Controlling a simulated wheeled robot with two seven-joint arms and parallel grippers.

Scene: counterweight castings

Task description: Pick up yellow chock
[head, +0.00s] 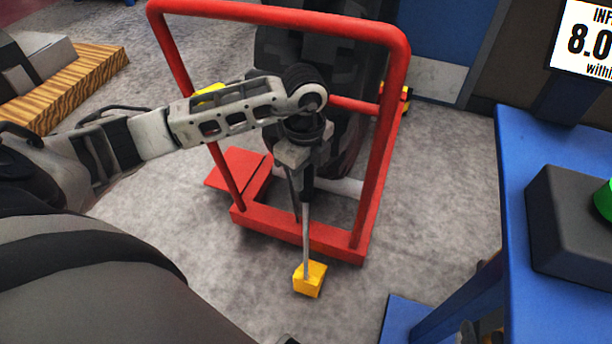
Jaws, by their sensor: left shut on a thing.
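The yellow chock (309,279) is a small block at the lower end of a thin upright grey rod with a dark grip at its top. It is at or just above the grey floor, in front of the red frame; I cannot tell whether it touches the floor. My left gripper (303,182) points down, above the chock and in front of the red frame, and is shut on the rod's dark upper part. The exact finger contact is small and partly hidden.
A red tubular frame (378,150) with a low base stands around a dark tyre (348,130). A blue table (540,150) with a dark box (570,230) and green button is at right. A wooden pallet (75,85) lies at far left. Floor left of the chock is clear.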

